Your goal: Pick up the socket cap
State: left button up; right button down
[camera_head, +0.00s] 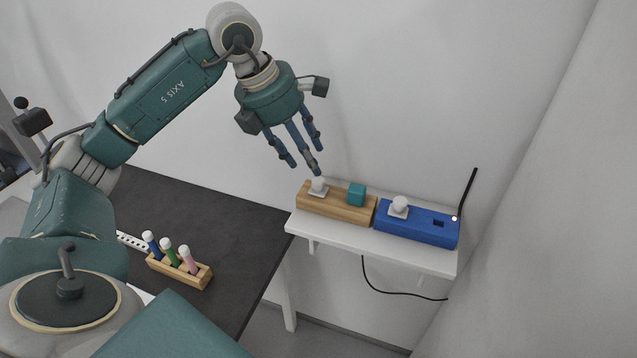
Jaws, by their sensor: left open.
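Two white caps with round knobs show on the wall shelf. One white cap (318,186) sits on the left part of a wooden block (337,209). The other white cap (399,206) sits on the left part of a blue box (415,226); I cannot tell which is the socket cap. The blue box has a dark square opening to the right of its cap. My left gripper (306,161) is open and empty, its fingers pointing down just above the cap on the wooden block. It looks apart from that cap. My right gripper is not in view.
A teal cube (356,194) sits on the wooden block, right of its cap. A black antenna (467,192) rises at the shelf's right end. The white shelf (330,235) has a narrow free front strip. A wooden rack (200,279) with three capped tubes stands on the dark table (229,223).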

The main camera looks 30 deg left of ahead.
aim_at(318, 180)
pick_arm(q)
jog(key=shift+w+d+f, duration=0.1)
jog(key=shift+w+f, duration=0.1)
jog(key=shift+f, duration=0.35)
jog(key=shift+w+f, duration=0.15)
jog(key=shift+f, duration=0.2)
jog(key=x, duration=0.2)
jog(key=p+x, duration=0.1)
jog(key=x, duration=0.1)
jog(key=shift+s+d+f, duration=0.1)
jog(key=shift+s+f, duration=0.1)
jog(key=shift+s, duration=0.2)
jog(key=shift+w+f, duration=0.15)
jog(key=shift+f, duration=0.15)
jog(key=shift+w+f, duration=0.1)
jog(key=shift+c, duration=0.3)
jog(key=c, duration=0.9)
jog(key=shift+c, duration=0.5)
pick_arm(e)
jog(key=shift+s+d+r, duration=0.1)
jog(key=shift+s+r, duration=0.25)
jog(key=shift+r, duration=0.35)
